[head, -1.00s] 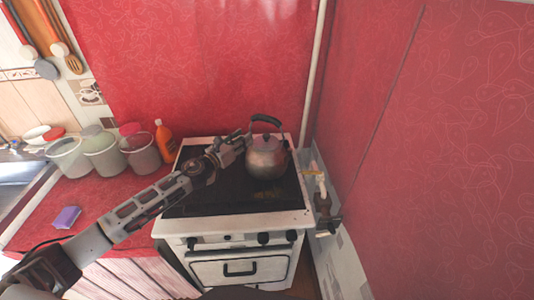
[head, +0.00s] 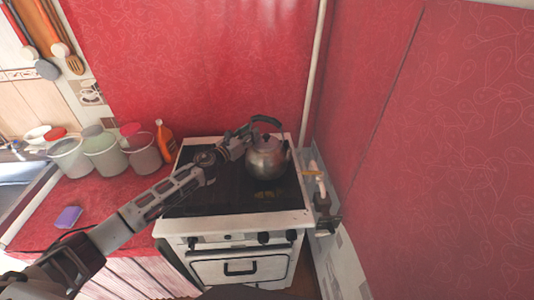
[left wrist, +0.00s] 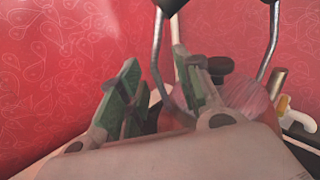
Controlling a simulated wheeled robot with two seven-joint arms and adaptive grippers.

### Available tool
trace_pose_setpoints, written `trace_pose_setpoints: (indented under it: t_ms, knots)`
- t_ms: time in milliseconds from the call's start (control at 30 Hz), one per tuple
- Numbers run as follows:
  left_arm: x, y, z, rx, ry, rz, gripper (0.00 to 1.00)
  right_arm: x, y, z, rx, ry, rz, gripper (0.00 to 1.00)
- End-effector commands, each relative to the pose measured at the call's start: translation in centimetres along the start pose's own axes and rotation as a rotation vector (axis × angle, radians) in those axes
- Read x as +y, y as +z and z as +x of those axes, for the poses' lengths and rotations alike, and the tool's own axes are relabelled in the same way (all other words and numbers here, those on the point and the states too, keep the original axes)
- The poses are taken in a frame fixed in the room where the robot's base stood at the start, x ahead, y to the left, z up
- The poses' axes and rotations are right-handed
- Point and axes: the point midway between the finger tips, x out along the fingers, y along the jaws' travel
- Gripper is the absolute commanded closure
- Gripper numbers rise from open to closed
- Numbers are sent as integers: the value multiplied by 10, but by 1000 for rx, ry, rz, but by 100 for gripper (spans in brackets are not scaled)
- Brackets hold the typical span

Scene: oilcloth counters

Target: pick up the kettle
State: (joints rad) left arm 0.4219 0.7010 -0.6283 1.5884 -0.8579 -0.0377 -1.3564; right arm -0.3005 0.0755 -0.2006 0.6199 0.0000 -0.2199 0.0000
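The kettle (head: 266,160) is a rounded metal pot with a dark arched handle (head: 267,120). It stands upright on the dark top of the stove, toward the back right. My left gripper (head: 245,133) reaches in from the left and is at the kettle's upper left, by the handle. In the left wrist view my left gripper (left wrist: 157,85) has its green-padded fingers apart. One metal handle support (left wrist: 158,50) shows between them, beyond the fingertips. The kettle's dark lid knob (left wrist: 221,66) is to the right of the fingers. I cannot tell whether anything touches. My right gripper is not in view.
The white stove (head: 236,228) stands against a red patterned wall. An orange bottle (head: 165,141) and several lidded tubs (head: 104,153) are on the red counter at left. A purple sponge (head: 68,217) lies nearer. A pipe runs up the wall behind the kettle's right.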

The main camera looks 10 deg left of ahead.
Motion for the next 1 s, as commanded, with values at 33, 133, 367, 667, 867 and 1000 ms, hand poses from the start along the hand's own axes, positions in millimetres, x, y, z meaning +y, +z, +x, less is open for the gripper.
trace_pose_setpoints:
  t_ms: [33, 133, 367, 667, 867, 1000]
  knots:
    - [0, 0, 4, 0, 1, 0, 66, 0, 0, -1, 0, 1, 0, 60]
    - [0, 0, 8, 0, 0, 0, 66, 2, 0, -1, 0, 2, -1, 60]
    - [0, 0, 9, 1, -1, 0, 66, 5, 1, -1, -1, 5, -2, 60]
    - [0, 0, 9, 1, -1, 0, 67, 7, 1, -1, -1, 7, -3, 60]
    - [0, 0, 9, 1, -1, 0, 93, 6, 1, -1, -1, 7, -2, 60]
    - [0, 0, 9, 1, 0, 0, 100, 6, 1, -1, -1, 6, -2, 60]
